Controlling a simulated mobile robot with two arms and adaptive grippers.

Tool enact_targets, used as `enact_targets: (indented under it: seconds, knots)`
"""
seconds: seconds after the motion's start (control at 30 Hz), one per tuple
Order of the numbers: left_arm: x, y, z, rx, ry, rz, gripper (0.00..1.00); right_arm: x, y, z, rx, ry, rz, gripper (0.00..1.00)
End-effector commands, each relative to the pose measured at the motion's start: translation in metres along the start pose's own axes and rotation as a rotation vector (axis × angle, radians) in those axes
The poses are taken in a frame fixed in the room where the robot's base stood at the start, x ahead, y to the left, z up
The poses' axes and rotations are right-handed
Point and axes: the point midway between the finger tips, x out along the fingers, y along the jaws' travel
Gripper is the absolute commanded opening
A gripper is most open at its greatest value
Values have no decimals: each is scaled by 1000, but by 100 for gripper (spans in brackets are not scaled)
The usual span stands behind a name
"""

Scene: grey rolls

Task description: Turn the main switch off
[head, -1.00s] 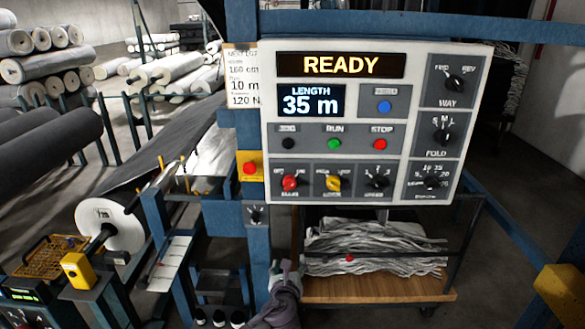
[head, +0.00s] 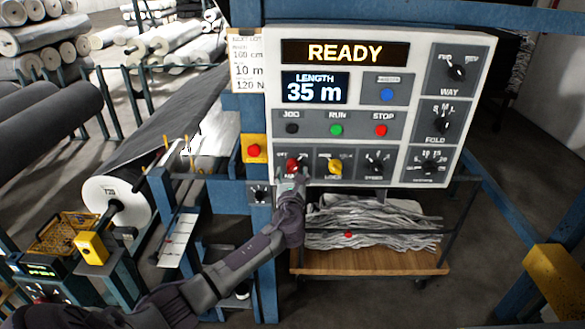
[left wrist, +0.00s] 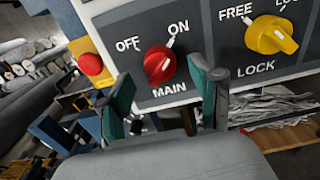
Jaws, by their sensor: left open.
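The main switch is a red rotary knob (head: 293,164) at the lower left of the grey control panel (head: 414,120). In the left wrist view the main switch (left wrist: 158,66) has OFF at its upper left and ON at its upper right. Its white mark points toward ON. My left gripper (head: 291,180) is just below the knob. In the left wrist view my left gripper (left wrist: 166,95) is open, its two fingers apart on either side below the knob, with nothing between them. Whether a finger touches the panel I cannot tell. My right gripper is not in view.
The yellow LOCK knob (left wrist: 271,34) is close on the right, pointing toward FREE. A red button on a yellow box (head: 254,150) is close on the left. A small dark knob (head: 260,193) is on the blue post below. A cart (head: 370,262) with grey strips stands below the panel.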

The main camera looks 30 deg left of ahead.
Motion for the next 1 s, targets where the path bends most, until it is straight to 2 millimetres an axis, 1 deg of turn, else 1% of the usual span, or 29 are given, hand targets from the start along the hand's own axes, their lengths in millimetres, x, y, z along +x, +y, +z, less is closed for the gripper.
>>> enact_targets:
  seconds: [0.03, 0.1, 0.2, 0.5, 0.87, 1.0]
  knots:
    - [6, 0, 1, 0, 1, 2, 65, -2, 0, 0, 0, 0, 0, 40]
    - [12, 0, 0, 0, 0, 0, 65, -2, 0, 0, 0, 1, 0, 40]
    - [17, 0, 0, 0, 1, 0, 65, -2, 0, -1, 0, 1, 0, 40]
    - [18, 0, -1, 0, 1, -1, 65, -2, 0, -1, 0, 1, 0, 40]
    - [18, 0, -1, 0, 1, -1, 5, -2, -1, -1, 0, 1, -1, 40]
    - [18, 0, -1, -5, 1, -1, 4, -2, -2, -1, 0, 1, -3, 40]
